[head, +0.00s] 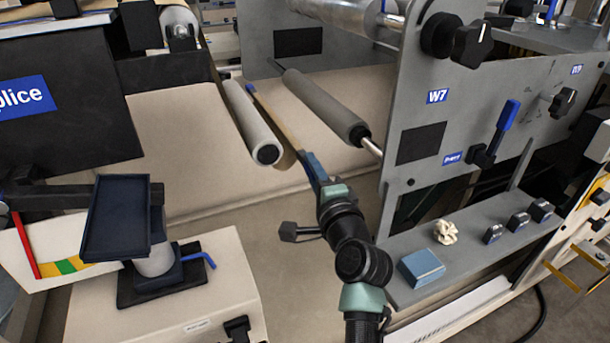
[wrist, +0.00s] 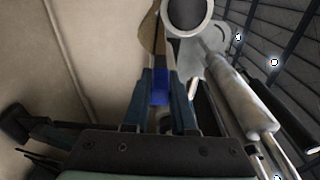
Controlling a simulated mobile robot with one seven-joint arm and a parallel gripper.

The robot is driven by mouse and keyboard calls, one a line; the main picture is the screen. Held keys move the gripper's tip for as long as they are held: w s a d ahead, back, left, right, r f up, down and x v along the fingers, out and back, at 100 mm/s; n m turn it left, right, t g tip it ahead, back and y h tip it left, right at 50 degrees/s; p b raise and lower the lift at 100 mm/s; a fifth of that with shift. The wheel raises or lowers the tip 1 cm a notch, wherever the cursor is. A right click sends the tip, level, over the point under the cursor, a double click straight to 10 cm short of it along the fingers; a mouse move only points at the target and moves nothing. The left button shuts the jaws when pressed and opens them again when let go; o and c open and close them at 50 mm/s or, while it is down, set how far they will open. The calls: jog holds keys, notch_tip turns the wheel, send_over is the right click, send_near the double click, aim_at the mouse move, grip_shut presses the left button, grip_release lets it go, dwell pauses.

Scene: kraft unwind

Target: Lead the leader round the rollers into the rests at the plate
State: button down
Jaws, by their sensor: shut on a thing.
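My gripper (head: 316,172) is shut on the blue end of the leader (head: 275,118), in front of and between two grey rollers. The leader is a narrow tan strip running back from the gripper between the left roller (head: 250,122) and the right roller (head: 325,106). In the wrist view the blue end sits between the fingertips (wrist: 161,88), with the tan strip (wrist: 151,38) above it. A round roller end (wrist: 187,14) is close to the right of the strip. The grey side plate (head: 425,85) marked W7 stands to the right. I cannot make out the rests.
A shelf (head: 470,262) at lower right carries a blue block (head: 422,267), a crumpled paper ball (head: 446,232) and several dark blocks. A dark tray (head: 117,217) on a stand is at lower left. A splice box stands at left.

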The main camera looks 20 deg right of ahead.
jog(key=shift+d+r, duration=0.15)
jog(key=shift+r, duration=0.1)
notch_tip(320, 180, up, 38)
jog(key=p, duration=3.6)
jog(key=r+p, duration=0.2)
jog(key=d+r+p, duration=0.1)
jog(key=r, duration=0.2)
jog(key=shift+d+p, duration=0.1)
jog(key=shift+p, duration=0.25)
